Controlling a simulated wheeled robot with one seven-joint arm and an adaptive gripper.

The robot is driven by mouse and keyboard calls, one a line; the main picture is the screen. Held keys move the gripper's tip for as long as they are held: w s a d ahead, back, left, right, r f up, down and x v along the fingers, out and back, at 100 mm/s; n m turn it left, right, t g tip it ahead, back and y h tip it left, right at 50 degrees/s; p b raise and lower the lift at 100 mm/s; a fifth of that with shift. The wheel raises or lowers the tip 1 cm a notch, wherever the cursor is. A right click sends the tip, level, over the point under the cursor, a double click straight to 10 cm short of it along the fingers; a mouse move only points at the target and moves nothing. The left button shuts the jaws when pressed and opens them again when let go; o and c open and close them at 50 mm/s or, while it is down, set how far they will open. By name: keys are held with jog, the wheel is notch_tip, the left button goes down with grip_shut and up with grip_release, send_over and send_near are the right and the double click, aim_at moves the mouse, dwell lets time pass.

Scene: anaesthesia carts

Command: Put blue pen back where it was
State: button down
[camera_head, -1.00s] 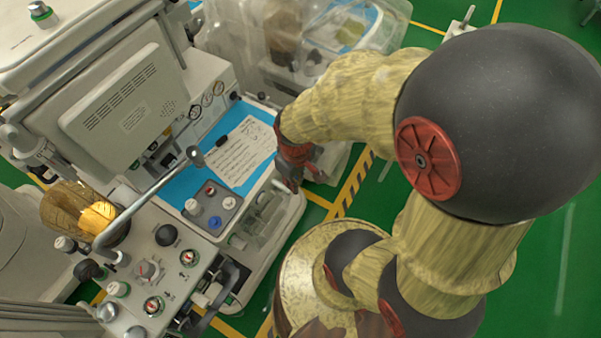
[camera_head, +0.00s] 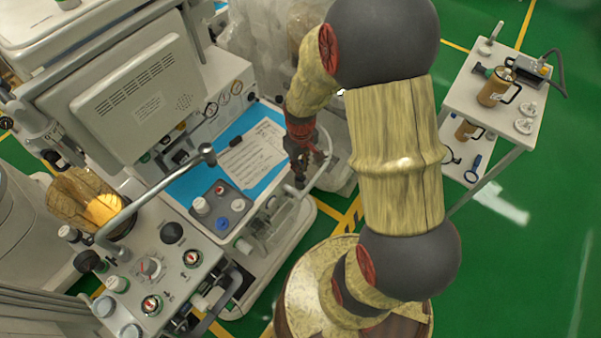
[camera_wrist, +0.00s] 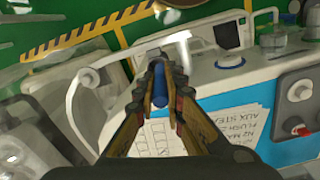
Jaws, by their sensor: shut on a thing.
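My gripper (camera_head: 299,178) hangs pointing down by the right edge of the anaesthesia cart's blue work surface (camera_head: 187,186). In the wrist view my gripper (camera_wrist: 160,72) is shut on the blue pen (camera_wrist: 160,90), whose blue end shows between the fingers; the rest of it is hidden. The pen cannot be made out in the head view. A white sheet with writing (camera_head: 250,157) lies on the blue surface, left of my gripper. A small black pen-like thing (camera_head: 236,141) lies on the sheet.
A grey knob panel (camera_head: 222,209) sits at the front of the blue surface. A monitor (camera_head: 125,90) and a metal lever arm (camera_head: 150,188) stand left. Transparent covered equipment is behind my gripper. A white trolley (camera_head: 455,98) with mugs stands right, with green floor between.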

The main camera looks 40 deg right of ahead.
jog(key=shift+w+d+f, duration=0.1)
jog(key=shift+w+f, duration=0.2)
jog(key=shift+f, duration=0.15)
jog(key=shift+w+f+b, duration=0.1)
jog(key=shift+f+b, duration=0.55)
jog(key=shift+f, duration=0.8)
jog(key=shift+f, duration=0.15)
jog(key=c, duration=1.9)
grip_release()
